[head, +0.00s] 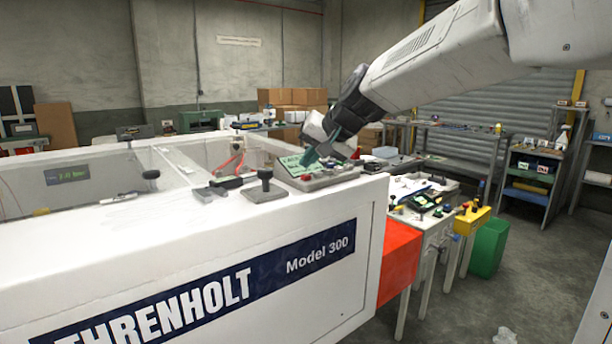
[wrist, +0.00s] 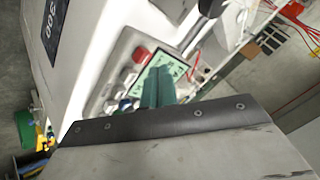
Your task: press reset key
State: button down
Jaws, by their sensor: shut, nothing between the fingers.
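The control panel (head: 325,180) sits on top of the white machine near its right end, with a green screen and a red button (head: 305,177). My gripper (head: 312,155) is shut and empty, its green fingers pointing down at the panel. In the wrist view the green fingers (wrist: 158,88) lie in front of the panel's lit screen (wrist: 172,66). The red button (wrist: 141,55) and several pale keys (wrist: 128,76) show left of the fingers. I cannot read any key label, so I cannot tell which is the reset key. Whether the fingertips touch the panel is unclear.
The white machine (head: 200,260) fills the lower left. A black-knobbed lever (head: 265,182) and a dark clamp (head: 228,183) stand on its top, left of the panel. A cluttered bench (head: 440,215) and a green bin (head: 490,247) stand to the right.

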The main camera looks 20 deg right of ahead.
jog(key=shift+f, duration=0.2)
jog(key=shift+f, duration=0.25)
jog(key=shift+f, duration=0.45)
dwell(0.5)
dwell(0.4)
jog(key=shift+r, duration=0.9)
jog(key=shift+r, duration=2.5)
